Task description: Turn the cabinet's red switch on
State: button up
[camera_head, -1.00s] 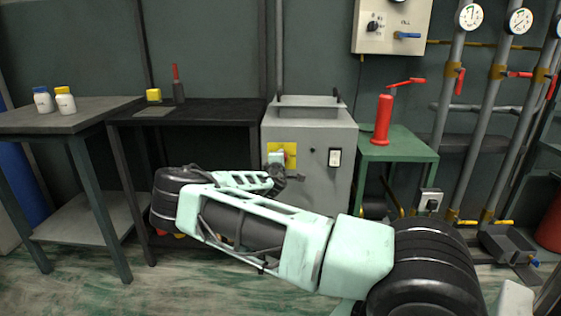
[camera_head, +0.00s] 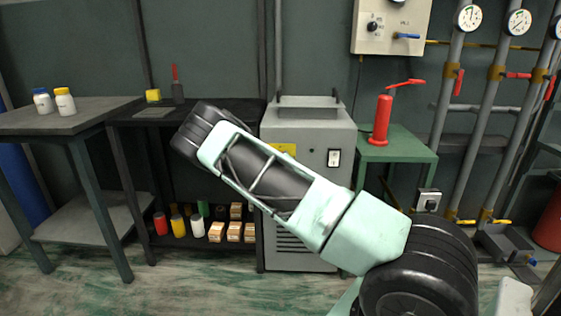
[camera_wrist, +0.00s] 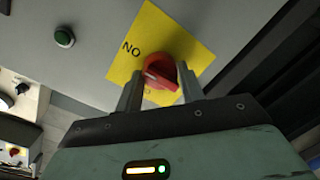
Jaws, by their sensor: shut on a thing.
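The grey cabinet (camera_head: 305,112) stands in the middle of the head view, with part of its yellow plate (camera_head: 285,149) showing above my arm. In the wrist view, the red switch (camera_wrist: 157,73) sits on the yellow plate (camera_wrist: 152,32), and its raised bar is tilted relative to the picture. The letters "NO" are readable beside it; other lettering is mostly hidden behind the switch and finger. My gripper (camera_wrist: 160,86) has one finger on each side of the red switch and is shut on it. My arm hides the switch and gripper in the head view.
A green button (camera_wrist: 64,38) is also on the cabinet face. A dark table (camera_head: 225,112) with a stocked lower shelf stands left; a green table (camera_head: 405,143) with a red pump (camera_head: 382,120) stands right.

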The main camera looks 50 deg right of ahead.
jog(key=shift+f+m, duration=0.1)
jog(key=shift+m, duration=0.2)
dwell(0.4)
jog(key=o, duration=1)
jog(key=shift+c, duration=0.2)
jog(key=p+v, duration=0.2)
jog(key=v, duration=1.5)
jog(key=shift+s, duration=0.25)
jog(key=shift+a, duration=0.1)
